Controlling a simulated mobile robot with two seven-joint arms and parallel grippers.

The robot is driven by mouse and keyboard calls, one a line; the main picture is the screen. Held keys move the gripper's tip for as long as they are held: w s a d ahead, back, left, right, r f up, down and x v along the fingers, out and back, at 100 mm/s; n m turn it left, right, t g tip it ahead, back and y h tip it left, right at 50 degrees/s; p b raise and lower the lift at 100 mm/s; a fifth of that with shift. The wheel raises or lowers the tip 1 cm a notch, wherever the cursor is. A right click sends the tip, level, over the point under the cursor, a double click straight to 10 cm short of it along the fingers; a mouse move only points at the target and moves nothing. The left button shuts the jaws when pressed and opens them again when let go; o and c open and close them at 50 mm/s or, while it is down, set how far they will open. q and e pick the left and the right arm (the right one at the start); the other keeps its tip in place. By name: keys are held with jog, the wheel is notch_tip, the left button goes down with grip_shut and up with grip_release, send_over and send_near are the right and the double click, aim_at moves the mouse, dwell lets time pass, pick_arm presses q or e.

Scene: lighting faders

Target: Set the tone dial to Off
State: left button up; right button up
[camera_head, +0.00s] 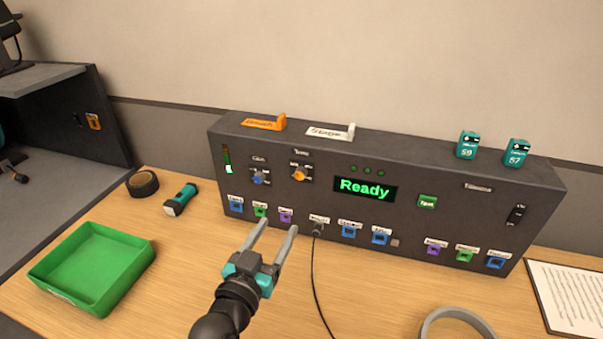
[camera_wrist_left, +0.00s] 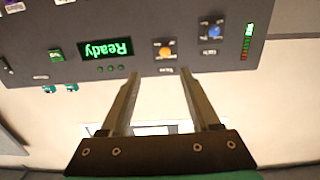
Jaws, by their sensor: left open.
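The tone dial (camera_head: 299,174) is an orange knob on the front of the dark console, under a small label that looks like "Tone". Its scale marks are too small to read, so I cannot tell its setting. It also shows in the left wrist view (camera_wrist_left: 166,51), upside down, just beyond the fingertips. My left gripper (camera_head: 277,224) is open and empty, in front of the console and below the dial in the head view. Its two fingers (camera_wrist_left: 158,74) point toward the panel, apart from the dial. My right gripper is not in view.
A blue dial (camera_head: 258,178) sits left of the orange one. The console (camera_head: 400,165) has a "Ready" display (camera_head: 365,189) and a row of coloured sockets with a black cable plugged in. A green tray (camera_head: 95,265), flashlight (camera_head: 180,199) and tape roll (camera_head: 143,183) lie left.

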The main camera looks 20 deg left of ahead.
pick_arm(q)
jog(key=w, duration=0.1)
jog(key=b, duration=0.2)
send_near(299, 177)
jog(key=w, duration=0.8)
jog(key=shift+w+d+f, duration=0.1)
jog(key=shift+w+d, duration=0.1)
jog(key=shift+d, duration=0.05)
jog(key=shift+c, duration=0.4)
grip_shut()
